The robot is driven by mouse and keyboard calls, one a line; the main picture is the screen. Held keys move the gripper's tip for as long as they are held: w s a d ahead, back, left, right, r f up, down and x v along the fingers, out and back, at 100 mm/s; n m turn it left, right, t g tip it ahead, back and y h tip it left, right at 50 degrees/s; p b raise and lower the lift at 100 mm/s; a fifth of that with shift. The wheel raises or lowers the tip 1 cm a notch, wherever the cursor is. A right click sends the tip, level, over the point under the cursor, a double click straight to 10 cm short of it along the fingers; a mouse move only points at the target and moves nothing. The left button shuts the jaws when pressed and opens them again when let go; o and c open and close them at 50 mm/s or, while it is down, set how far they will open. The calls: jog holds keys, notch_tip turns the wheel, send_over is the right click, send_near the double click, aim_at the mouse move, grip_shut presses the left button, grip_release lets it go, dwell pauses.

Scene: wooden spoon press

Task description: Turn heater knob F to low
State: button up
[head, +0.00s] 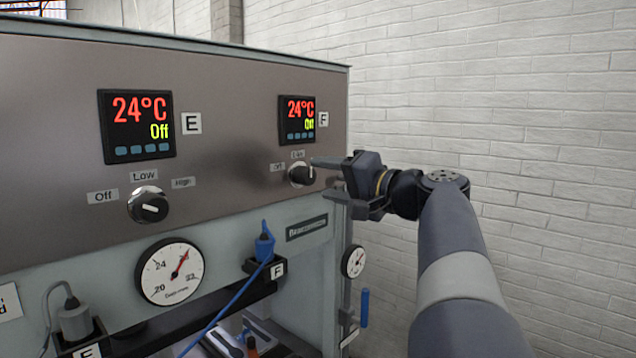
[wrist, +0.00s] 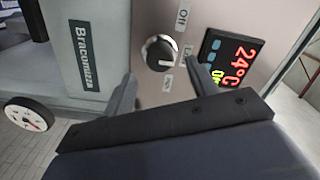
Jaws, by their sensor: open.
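Heater knob F (head: 301,175) is a round dark knob with a pale rim and a white mark, on the panel below display F (head: 297,118). That display reads 24°C in red and Off in yellow. Off and Low labels show by the knob in the head view; its right side is partly hidden by my gripper. My gripper (head: 322,178) is open just right of and in front of the knob. In the wrist view the knob (wrist: 160,53) lies beyond the gap between my two fingertips (wrist: 163,74), apart from both. I cannot tell exactly where its mark points.
Knob E (head: 149,205) and display E (head: 137,126), also reading 24°C and Off, are to the left. Below are a large dial gauge (head: 170,272), a blue-handled tool (head: 264,243) with a cable, and a small gauge (head: 354,261). Free room lies right, before the brick wall.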

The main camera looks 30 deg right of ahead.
aim_at(311, 176)
jog(key=b+v, duration=0.1)
jog(key=v, duration=0.6)
jog(key=shift+s, duration=0.15)
jog(key=p+x, duration=0.2)
jog(key=x, duration=0.9)
jog(key=shift+p, duration=0.3)
jog(key=shift+s+d, duration=0.1)
